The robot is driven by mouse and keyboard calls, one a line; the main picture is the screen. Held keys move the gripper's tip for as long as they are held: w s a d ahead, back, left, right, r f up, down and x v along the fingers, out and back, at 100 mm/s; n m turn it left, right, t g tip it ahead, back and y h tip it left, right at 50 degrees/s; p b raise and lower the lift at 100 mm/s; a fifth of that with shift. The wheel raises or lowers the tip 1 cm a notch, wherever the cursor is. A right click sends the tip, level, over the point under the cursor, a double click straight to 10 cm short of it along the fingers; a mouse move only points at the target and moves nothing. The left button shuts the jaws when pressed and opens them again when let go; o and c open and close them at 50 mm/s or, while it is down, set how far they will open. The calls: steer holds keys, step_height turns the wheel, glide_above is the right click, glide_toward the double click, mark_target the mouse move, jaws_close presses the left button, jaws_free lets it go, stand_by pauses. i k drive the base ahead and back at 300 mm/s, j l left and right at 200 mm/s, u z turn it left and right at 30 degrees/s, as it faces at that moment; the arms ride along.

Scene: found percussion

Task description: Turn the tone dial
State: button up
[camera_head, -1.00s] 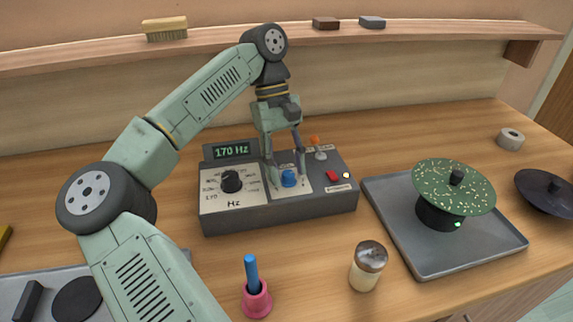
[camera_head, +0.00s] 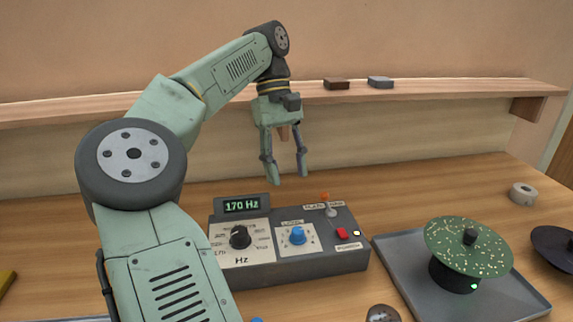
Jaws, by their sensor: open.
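The black dial (camera_head: 240,238) marked Hz sits on a pale scale plate at the left of the grey control box (camera_head: 315,265). Its display (camera_head: 241,205) reads 170 Hz. A blue knob (camera_head: 298,236) with its own pale plate sits to the right of the black dial. My gripper (camera_head: 288,180) is open and empty, fingers pointing down. In the picture it hangs above the blue knob, up and right of the black dial, apart from both.
A toggle with an orange tip (camera_head: 325,196) and a red button (camera_head: 342,233) are on the box's right side. A grey tray (camera_head: 405,270) right of the box holds a speckled green disc (camera_head: 467,247). A shelf (camera_head: 430,92) runs behind my gripper.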

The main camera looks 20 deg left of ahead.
mark_target(240, 239)
steer(key=k, duration=1)
